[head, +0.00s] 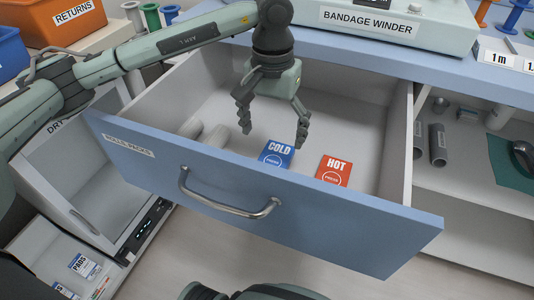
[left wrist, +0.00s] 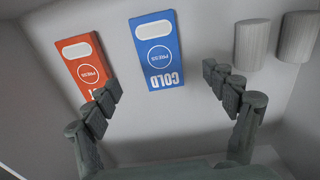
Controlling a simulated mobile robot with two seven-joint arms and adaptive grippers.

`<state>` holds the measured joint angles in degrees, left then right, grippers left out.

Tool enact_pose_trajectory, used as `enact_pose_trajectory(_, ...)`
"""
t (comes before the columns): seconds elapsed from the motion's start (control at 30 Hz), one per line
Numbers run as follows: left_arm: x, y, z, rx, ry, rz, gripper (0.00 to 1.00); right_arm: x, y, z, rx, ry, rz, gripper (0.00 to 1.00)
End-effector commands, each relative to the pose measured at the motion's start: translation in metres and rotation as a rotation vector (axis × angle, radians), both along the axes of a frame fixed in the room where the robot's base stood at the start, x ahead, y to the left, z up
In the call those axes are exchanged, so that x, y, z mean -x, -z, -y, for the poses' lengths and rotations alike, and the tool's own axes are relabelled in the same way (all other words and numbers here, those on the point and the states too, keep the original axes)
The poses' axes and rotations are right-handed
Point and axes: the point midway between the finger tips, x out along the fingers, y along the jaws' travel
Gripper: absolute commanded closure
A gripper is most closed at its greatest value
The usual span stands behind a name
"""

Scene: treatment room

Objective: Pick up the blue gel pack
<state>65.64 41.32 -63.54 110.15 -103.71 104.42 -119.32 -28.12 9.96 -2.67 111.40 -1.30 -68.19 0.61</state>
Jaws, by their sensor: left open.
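The blue gel pack (head: 276,154), marked COLD, lies flat in the open drawer (head: 250,205). It also shows in the left wrist view (left wrist: 155,50), ahead of the fingers and between their lines. A red pack (head: 333,170) marked HOT lies to its right in the head view, and on the left in the left wrist view (left wrist: 84,64). My left gripper (head: 272,130) is open and empty, pointing down into the drawer above the blue pack. One finger overlaps the edge of the red pack in the left wrist view (left wrist: 164,98). My right gripper is not in view.
Pale rolls (head: 215,137) lie at the drawer's left, near its front panel with the metal handle (head: 228,208). A bandage winder (head: 385,24) stands on the counter behind. An open shelf (head: 470,180) with grey cylinders is to the right. The drawer's back floor is clear.

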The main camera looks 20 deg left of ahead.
Motion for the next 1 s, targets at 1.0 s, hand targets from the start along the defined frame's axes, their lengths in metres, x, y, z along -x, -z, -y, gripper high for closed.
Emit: enact_pose_trajectory(1.0,0.0,0.077,0.002,-0.012,0.005,0.001,0.3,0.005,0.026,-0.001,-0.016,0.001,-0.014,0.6)
